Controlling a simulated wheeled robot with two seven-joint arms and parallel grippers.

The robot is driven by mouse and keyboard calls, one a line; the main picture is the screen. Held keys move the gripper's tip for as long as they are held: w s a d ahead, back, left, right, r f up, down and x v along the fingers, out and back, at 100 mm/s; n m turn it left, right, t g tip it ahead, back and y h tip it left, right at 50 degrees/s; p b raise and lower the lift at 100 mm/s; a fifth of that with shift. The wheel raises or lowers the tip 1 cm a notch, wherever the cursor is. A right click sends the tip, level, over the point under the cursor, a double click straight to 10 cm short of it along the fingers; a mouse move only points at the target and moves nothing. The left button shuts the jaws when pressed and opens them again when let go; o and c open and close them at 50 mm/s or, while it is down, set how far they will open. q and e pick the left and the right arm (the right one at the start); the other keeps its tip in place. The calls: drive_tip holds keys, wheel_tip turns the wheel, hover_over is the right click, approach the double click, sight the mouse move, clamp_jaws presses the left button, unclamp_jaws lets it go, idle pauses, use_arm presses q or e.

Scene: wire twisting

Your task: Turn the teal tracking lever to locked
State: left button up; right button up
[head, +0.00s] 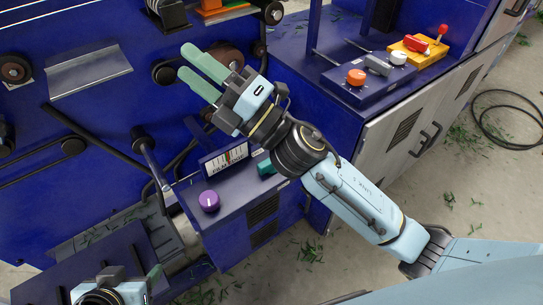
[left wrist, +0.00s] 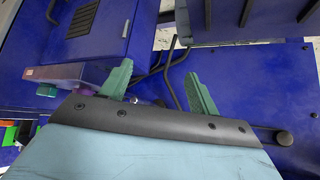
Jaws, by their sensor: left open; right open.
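The teal tracking lever (head: 266,167) shows as a small teal piece on the blue console box, beside the gauge, partly hidden by my right arm. A small teal part, likely the same lever, also shows in the left wrist view (left wrist: 46,91). My right gripper (head: 187,62) is open and empty, above and left of the lever, in front of the machine's rollers. My left gripper (head: 151,282) is low at the left, mostly cut off by the frame's bottom edge. In the left wrist view its green fingers (left wrist: 158,86) stand apart with nothing between them, away from the lever.
A purple knob (head: 209,201) and a gauge panel (head: 224,159) share the console (head: 236,207) with the lever. Rods and rollers (head: 141,140) stand left of it. At the upper right are an orange knob (head: 356,77) and a yellow block (head: 417,52) with red handles.

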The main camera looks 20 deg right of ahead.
drive_tip(key=s+a+n+g+y, duration=0.45)
drive_tip(key=a+n+g, duration=0.25)
drive_tip(key=n+g, duration=0.7)
drive_tip(key=n+g+h, duration=0.2)
drive_tip(key=n+h, duration=1.2)
drive_tip(key=h, duration=0.9)
hover_over(272, 163)
drive_tip(key=w, duration=0.1)
wheel_tip(272, 163, down, 13)
wheel_tip(272, 163, down, 6)
drive_tip(key=b, duration=0.3)
drive_tip(key=shift+d+r, duration=0.15)
drive_tip(key=shift+r, duration=0.05)
wheel_tip(272, 163, down, 6)
drive_tip(key=shift+r+b, duration=0.1)
drive_tip(key=shift+b, duration=1.1)
use_arm(q)
drive_tip(key=w+d+r+t+h, duration=0.1)
drive_tip(key=d+r+t+h, duration=0.1)
drive_tip(key=r+t, duration=0.6)
drive_tip(key=w+d+r+t+h, duration=0.2)
drive_tip(key=r+t, duration=0.6)
drive_tip(key=r, duration=0.7)
drive_tip(key=shift+w+d+m+t+h, duration=0.3)
drive_tip(key=shift+d+h, duration=0.1)
drive_tip(key=shift+h, duration=0.4)
use_arm(e)
drive_tip(key=shift+f, duration=0.7)
use_arm(q)
drive_tip(key=shift+r, duration=0.1)
